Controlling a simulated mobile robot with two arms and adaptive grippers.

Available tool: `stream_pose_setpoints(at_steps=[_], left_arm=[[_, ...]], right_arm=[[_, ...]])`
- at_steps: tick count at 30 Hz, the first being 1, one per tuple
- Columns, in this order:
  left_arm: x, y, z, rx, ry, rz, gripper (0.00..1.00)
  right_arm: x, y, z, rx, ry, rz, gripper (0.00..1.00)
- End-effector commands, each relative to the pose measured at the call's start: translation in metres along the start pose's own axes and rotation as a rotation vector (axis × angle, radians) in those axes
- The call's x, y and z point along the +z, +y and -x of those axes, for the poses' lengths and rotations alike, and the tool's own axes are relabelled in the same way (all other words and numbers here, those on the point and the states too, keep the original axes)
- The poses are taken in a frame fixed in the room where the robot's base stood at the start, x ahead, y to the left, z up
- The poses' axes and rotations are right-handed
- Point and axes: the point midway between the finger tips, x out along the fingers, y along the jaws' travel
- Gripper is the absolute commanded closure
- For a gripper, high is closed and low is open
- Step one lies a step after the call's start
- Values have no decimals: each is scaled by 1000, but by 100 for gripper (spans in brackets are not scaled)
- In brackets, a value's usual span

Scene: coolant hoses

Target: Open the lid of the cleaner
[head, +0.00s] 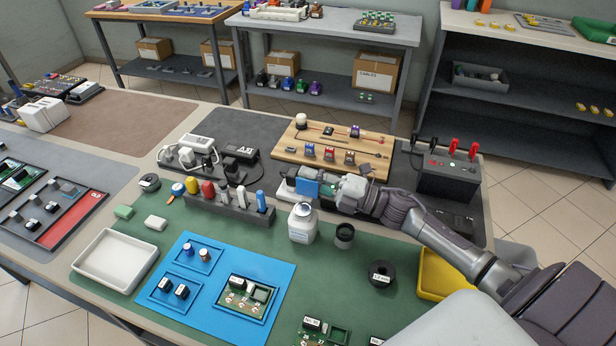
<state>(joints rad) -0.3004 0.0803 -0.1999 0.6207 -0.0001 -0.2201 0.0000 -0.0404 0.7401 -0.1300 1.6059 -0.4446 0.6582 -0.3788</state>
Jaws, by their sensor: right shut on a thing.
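A small white box with a blue panel (306,188), which looks like the cleaner, sits at the back edge of the green mat. My right gripper (326,190) reaches it from the right and is shut at its blue part. The fingers partly hide the box, and I cannot tell how far its lid is raised. A white bottle with a grey top (302,224) stands just in front of it. My left gripper is not in view.
A black cup (344,236) stands below my right forearm. A tool rack (228,201) is to the left, a wooden board (330,150) behind, and a black power unit (448,178) at right.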

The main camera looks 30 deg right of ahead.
Motion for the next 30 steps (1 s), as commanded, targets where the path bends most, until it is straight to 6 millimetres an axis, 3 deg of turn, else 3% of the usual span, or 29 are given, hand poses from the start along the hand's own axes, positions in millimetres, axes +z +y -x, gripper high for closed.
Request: stream_pose_setpoints(at_steps=[12, 29, 30], left_arm=[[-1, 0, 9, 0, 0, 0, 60], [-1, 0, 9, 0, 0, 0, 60], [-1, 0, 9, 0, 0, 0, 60]], right_arm=[[9, -4, 1, -1, -31, -188, 100], [10, -5, 1, -1, -35, -216, 100], [10, -5, 1, -1, -35, -216, 77]])
